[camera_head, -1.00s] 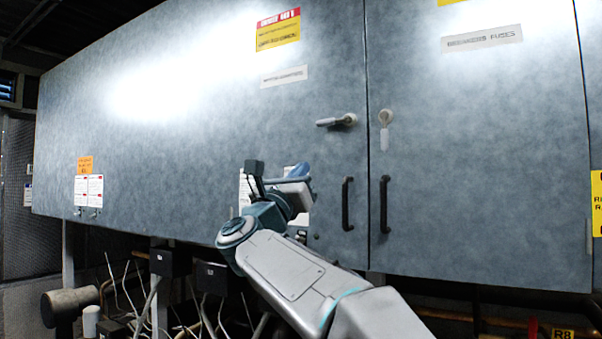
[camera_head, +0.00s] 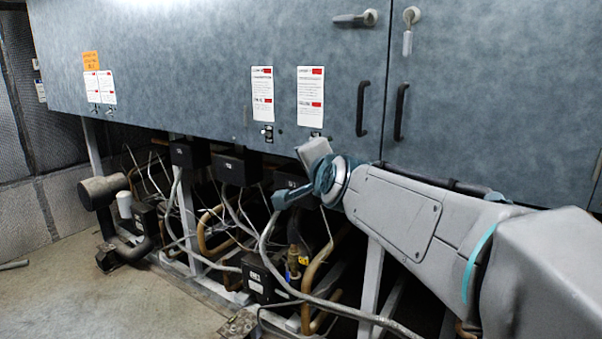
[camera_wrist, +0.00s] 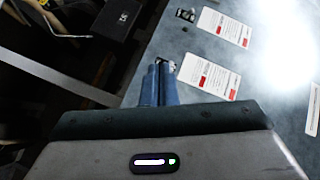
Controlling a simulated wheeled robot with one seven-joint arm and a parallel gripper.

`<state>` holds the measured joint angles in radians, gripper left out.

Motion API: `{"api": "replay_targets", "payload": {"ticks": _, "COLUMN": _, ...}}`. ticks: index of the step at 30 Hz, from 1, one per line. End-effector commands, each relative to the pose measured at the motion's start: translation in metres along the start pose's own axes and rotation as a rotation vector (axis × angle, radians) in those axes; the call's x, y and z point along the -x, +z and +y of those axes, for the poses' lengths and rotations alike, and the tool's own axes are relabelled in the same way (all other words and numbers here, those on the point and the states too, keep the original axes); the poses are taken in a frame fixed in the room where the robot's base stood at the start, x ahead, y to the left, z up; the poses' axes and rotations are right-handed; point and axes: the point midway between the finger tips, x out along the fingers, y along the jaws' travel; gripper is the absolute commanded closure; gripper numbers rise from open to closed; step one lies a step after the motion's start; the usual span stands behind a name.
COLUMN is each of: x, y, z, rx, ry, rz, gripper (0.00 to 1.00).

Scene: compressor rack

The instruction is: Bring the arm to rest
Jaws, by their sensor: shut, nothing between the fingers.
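My gripper (camera_wrist: 158,82) shows in the wrist view with its two blue fingers together and nothing between them. Its tips appear close to a small panel fitting at the lower edge of the grey cabinet (camera_wrist: 255,95); I cannot tell whether they touch it. In the head view my arm reaches in from the right, its wrist bent in front of the pipework just below the cabinet (camera_head: 200,60).
White labels (camera_head: 262,93) and small switches (camera_head: 267,133) line the cabinet's lower edge. Black door handles (camera_head: 361,108) stick out above my arm. Pipes, cables and black boxes (camera_head: 237,166) crowd the space below. Open floor (camera_head: 120,300) lies at the lower left.

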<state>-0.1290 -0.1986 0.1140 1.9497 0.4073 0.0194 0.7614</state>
Motion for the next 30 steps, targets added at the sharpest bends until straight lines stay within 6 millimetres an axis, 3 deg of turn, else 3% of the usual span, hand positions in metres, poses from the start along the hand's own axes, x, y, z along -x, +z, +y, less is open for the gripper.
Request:
{"api": "replay_targets", "payload": {"ticks": 5, "x": 0.066, "y": 0.013, "z": 0.096, "rx": 0.375, "ry": 0.340, "rz": -0.228, "gripper": 1.00}}
{"api": "replay_targets", "payload": {"ticks": 9, "x": 0.135, "y": 0.025, "z": 0.172, "rx": 0.609, "ry": 0.569, "rz": -0.469, "gripper": 1.00}}
{"api": "replay_targets", "payload": {"ticks": 13, "x": 0.193, "y": 0.035, "z": 0.219, "rx": 0.740, "ry": 0.707, "rz": -0.672, "gripper": 1.00}}
{"api": "replay_targets", "payload": {"ticks": 15, "x": 0.215, "y": 0.039, "z": 0.235, "rx": 0.782, "ry": 0.751, "rz": -0.754, "gripper": 1.00}}
{"api": "replay_targets", "payload": {"ticks": 19, "x": 0.239, "y": 0.043, "z": 0.251, "rx": 0.822, "ry": 0.792, "rz": -0.841, "gripper": 1.00}}
{"api": "replay_targets", "payload": {"ticks": 30, "x": 0.242, "y": 0.045, "z": 0.254, "rx": 0.829, "ry": 0.798, "rz": -0.858, "gripper": 1.00}}
